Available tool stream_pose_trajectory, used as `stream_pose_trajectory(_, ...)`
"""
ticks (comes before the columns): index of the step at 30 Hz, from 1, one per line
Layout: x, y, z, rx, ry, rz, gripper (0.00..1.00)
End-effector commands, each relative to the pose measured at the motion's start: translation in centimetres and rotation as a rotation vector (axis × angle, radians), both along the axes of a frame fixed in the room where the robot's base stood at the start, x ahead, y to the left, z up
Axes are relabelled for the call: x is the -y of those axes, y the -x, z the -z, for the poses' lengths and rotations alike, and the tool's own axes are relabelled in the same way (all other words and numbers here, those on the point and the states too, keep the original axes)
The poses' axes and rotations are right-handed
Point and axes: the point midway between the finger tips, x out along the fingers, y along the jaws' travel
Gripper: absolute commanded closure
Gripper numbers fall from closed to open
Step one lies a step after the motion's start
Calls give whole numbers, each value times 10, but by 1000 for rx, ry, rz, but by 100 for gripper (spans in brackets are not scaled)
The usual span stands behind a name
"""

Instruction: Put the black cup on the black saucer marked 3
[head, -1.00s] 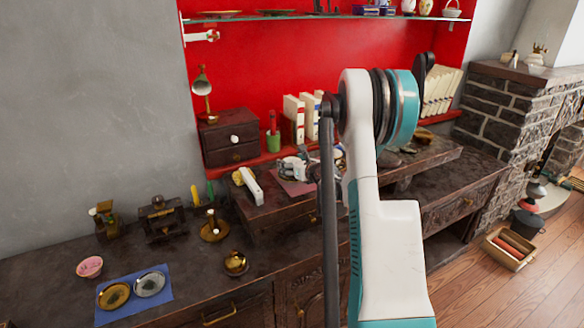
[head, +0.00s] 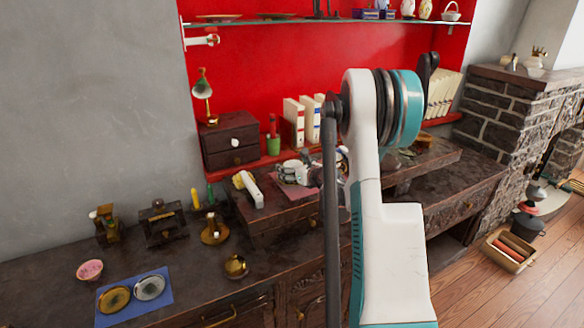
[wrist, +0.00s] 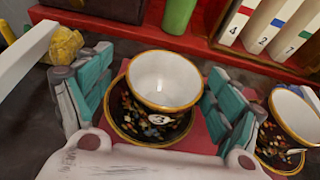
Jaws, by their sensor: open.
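The black cup (wrist: 140,108) has a floral outside, a white inside and a gold rim. In the wrist view it stands upright over a black floral saucer (wrist: 119,125) with a gold edge. A white tag with a 3 shows at the front; I cannot tell whether it is on the cup or the saucer. My gripper (wrist: 150,100) is open, with teal fingers to the left and right of the cup. Whether they touch it is unclear. In the head view my gripper (head: 297,173) is small and partly hidden by my arm.
A second cup (wrist: 292,115) on a saucer stands close on the right. Numbered white books (wrist: 265,25), a green pot (wrist: 178,15) and a dark drawer box (head: 230,140) are behind. A white bar and yellow object (wrist: 66,44) lie on the left. The red mat is beneath.

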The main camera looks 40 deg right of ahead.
Motion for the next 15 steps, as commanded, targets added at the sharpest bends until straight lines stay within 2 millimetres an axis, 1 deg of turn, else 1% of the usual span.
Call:
stream_pose_trajectory(1,-1,9,-5,0,0,2,15)
stream_pose_trajectory(9,-12,62,-22,0,-1,3,15)
stream_pose_trajectory(15,-19,89,-30,0,-1,3,15)
